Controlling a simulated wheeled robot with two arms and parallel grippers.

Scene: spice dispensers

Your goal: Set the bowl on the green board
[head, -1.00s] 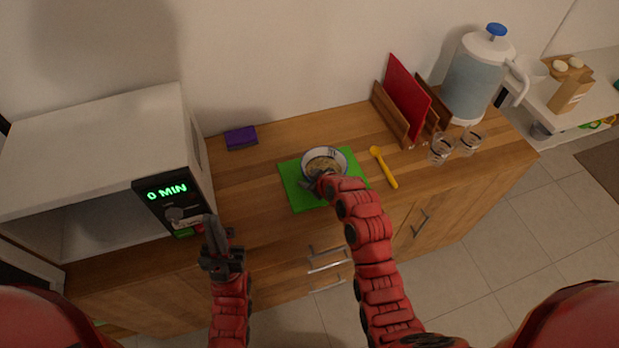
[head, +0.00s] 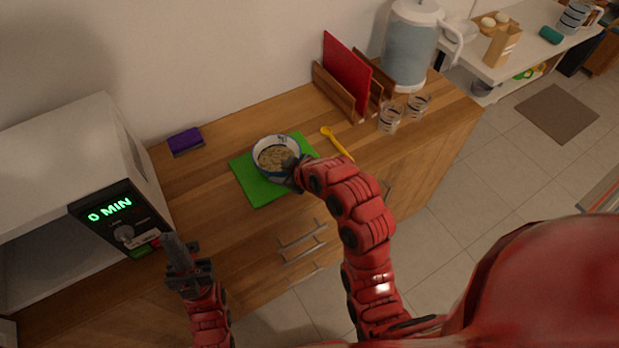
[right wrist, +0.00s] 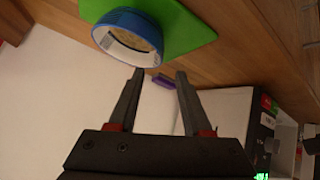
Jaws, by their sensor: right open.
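The bowl (head: 277,155), white inside with a blue outside and pale food in it, sits on the green board (head: 252,190) on the wooden counter. My right gripper (head: 292,172) is at the bowl's front right side. In the right wrist view the bowl (right wrist: 118,42) and the green board (right wrist: 190,28) are at the top. There my right gripper (right wrist: 160,75) has its fingers spread with nothing between them, and the bowl lies just beyond the fingertips. My left gripper (head: 174,240) is in front of the microwave, away from the bowl; its finger gap is unclear.
The microwave (head: 60,150) stands at the left. A purple sponge (head: 186,141) lies behind the board.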

